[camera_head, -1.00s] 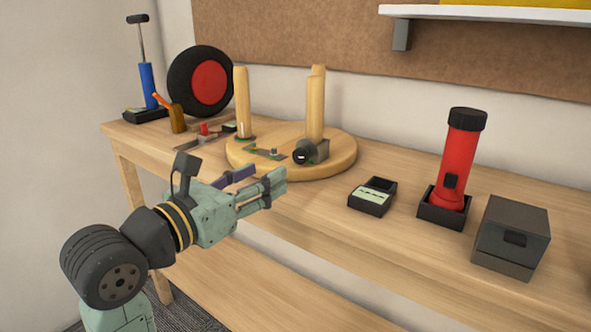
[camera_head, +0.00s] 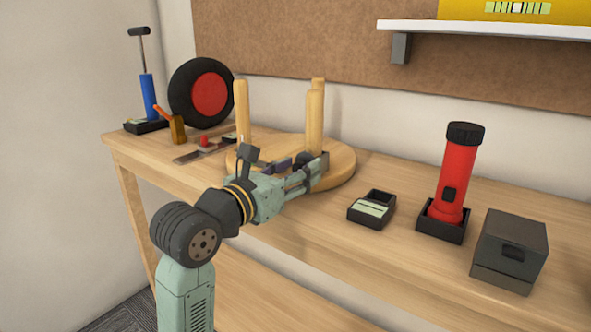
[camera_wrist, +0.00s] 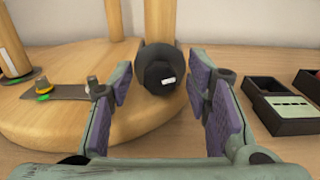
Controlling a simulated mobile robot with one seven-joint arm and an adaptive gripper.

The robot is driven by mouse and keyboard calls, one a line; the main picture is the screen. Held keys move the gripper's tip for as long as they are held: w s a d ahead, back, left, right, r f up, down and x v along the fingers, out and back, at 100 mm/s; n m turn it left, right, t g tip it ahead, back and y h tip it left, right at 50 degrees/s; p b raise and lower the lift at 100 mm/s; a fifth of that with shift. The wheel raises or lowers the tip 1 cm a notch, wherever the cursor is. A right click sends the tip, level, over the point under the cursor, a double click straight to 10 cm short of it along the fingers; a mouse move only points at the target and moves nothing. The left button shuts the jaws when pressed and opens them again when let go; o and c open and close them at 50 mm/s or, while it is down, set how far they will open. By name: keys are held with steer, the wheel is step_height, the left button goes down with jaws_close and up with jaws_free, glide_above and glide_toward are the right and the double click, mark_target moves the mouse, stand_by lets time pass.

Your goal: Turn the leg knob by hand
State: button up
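The leg knob (camera_wrist: 157,72) is black and round with a white mark on its front face. In the wrist view it sits between and just beyond the fingertips of my gripper (camera_wrist: 162,95), with gaps visible on both sides. My gripper is open, with purple pads facing each other. The knob is mounted at the foot of a wooden leg (camera_head: 315,115) on a round wooden board (camera_head: 340,165). In the head view my gripper (camera_head: 305,168) reaches over the board's front edge and mostly hides the knob.
A black tray (camera_head: 371,209) and a red flashlight (camera_head: 459,170) in a holder stand right of the board, beside a dark box (camera_head: 510,248). A metal plate with bolts (camera_wrist: 60,92) lies left of the knob. A wheel (camera_head: 203,92) and blue pump (camera_head: 148,95) stand back left.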

jaws_close()
steer(key=n+p, duration=0.2)
steer(key=p, duration=0.1)
steer(key=shift+r+n, duration=0.3)
steer(key=shift+f+n+p, duration=0.1)
steer(key=shift+n+p, duration=0.7)
steer(key=shift+p, duration=0.05)
steer(key=shift+f, duration=0.2)
jaws_free()
